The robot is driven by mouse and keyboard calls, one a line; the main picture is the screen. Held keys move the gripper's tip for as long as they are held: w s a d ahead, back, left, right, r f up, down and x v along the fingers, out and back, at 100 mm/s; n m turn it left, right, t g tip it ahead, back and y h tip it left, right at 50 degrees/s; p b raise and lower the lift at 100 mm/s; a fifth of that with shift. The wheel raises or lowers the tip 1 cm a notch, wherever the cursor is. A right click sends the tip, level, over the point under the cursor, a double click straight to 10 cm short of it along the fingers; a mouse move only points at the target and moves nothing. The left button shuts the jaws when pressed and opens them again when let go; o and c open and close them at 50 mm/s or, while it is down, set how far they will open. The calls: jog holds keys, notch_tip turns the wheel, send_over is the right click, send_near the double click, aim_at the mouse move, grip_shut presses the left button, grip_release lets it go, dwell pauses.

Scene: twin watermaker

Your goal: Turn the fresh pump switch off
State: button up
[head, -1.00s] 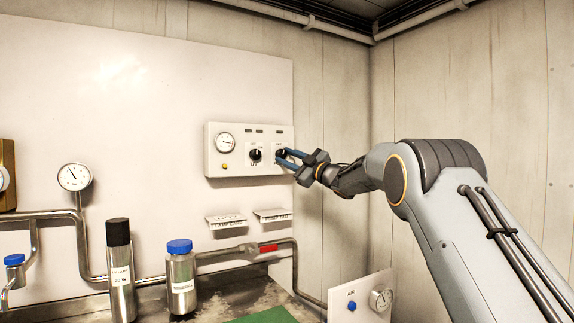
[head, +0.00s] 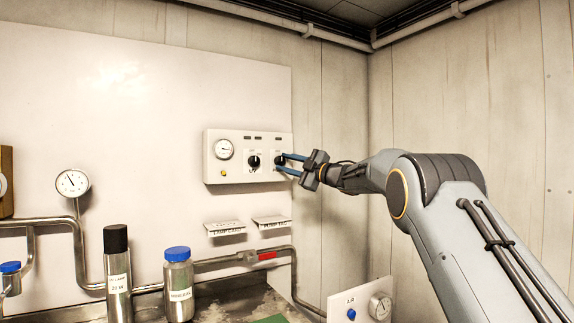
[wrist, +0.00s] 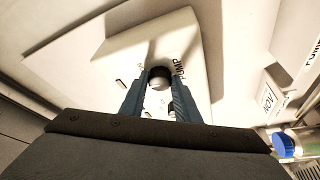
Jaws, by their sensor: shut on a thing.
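A white control panel (head: 232,176) on the back wall carries a round gauge and two black rotary knobs side by side. My gripper (head: 281,163) reaches in from the right, its blue fingers one above the other around the right knob (head: 279,160). In the wrist view my gripper (wrist: 158,90) is closed on this dark round pump switch (wrist: 160,76), with a finger on each side and the word PUMP printed beside it. The left knob (head: 253,162) is free. The right knob's pointer and markings are mostly hidden by the fingers.
Two small label plates (head: 226,229) sit below the panel. A black-capped cylinder (head: 118,280) and a blue-capped bottle (head: 179,285) stand on the bench at left. A small AIR panel (head: 345,301) stands lower right.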

jog(key=o, duration=1)
jog(key=shift+o, duration=0.2)
jog(key=b+v, duration=0.2)
jog(key=v, duration=0.6)
jog(key=shift+a, duration=0.1)
